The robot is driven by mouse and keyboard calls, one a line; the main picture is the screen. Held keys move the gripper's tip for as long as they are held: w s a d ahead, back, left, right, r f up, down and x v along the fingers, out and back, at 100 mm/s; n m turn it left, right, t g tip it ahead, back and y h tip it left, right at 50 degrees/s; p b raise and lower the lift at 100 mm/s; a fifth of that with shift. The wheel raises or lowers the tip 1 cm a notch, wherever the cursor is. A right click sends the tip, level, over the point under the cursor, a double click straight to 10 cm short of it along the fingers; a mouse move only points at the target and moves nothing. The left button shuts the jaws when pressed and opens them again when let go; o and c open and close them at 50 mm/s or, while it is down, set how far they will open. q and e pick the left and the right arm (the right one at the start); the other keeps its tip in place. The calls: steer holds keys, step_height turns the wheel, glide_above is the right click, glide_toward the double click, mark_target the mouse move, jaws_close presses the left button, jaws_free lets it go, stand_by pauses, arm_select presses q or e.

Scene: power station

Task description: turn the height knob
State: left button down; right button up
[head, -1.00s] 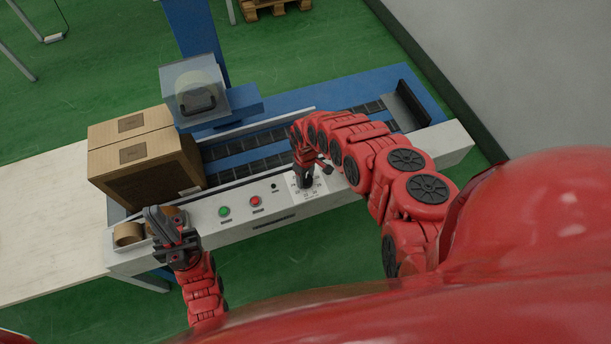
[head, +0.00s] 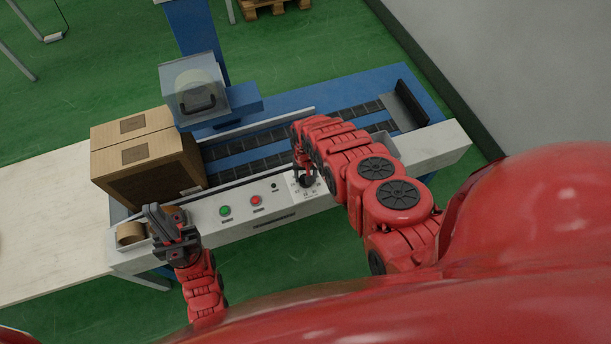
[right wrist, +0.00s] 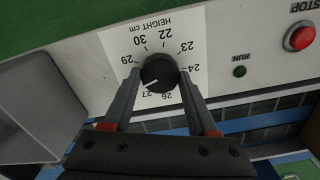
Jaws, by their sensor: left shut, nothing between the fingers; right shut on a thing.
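The height knob (right wrist: 158,69) is a round black knob on a white dial plate (right wrist: 115,45) marked "HEIGHT cm", with numbers around it. In the right wrist view the dial appears upside down, and the knob's white pointer line is at about 27. My right gripper (right wrist: 160,78) has one finger on each side of the knob and is shut on it. In the head view my right gripper (head: 305,174) reaches down over the dial and partly hides it. My left gripper (head: 160,222) is shut and empty, above the panel's left end.
A green button (head: 225,211) and a red button (head: 256,200) sit left of the dial on the white panel. A cardboard box (head: 146,160) stands on the conveyor next to the blue machine column. Tape rolls (head: 130,233) lie at the panel's left end.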

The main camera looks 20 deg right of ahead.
steer(key=shift+m, duration=0.6)
steer(key=o, duration=1.4)
steer(key=shift+r, duration=0.1)
steer(key=shift+w+r, duration=0.15)
steer(key=shift+r, duration=0.8)
step_height(320, 180, up, 6)
steer(key=shift+r+b, duration=0.1)
steer(key=shift+b, duration=0.45)
step_height(320, 180, up, 9)
steer(key=p, duration=0.8)
